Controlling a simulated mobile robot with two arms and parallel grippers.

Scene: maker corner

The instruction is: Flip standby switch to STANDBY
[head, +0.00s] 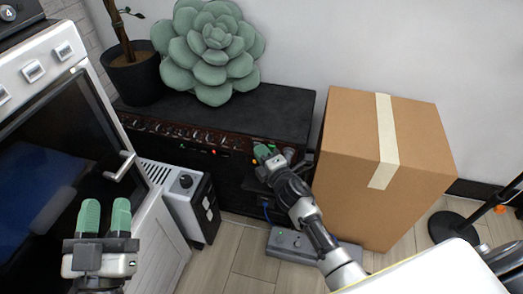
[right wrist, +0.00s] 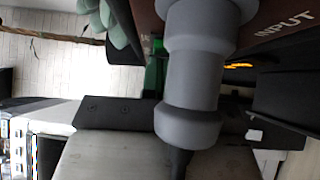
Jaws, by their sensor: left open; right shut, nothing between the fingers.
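A black amplifier (head: 255,105) stands against the wall, with a dark red control panel (head: 180,134) of knobs and small lights along its top front edge. I cannot make out the standby switch among them. My right gripper (head: 266,152) is shut and empty at the panel's right end; I cannot tell whether it touches anything. In the right wrist view, a grey ribbed plug-like part (right wrist: 190,75) hides most of the green fingertips, beside the "INPUT" lettering (right wrist: 284,24) on the panel. My left gripper (head: 105,217) is open and empty at the lower left, away from the amplifier.
A cardboard box (head: 350,145) stands close to the right of my right arm. A large green succulent (head: 212,50) and a potted plant (head: 135,75) sit on the amplifier. A white oven (head: 75,110) and a grey unit (head: 186,200) stand left. A grey pedal (head: 290,243) lies on the floor.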

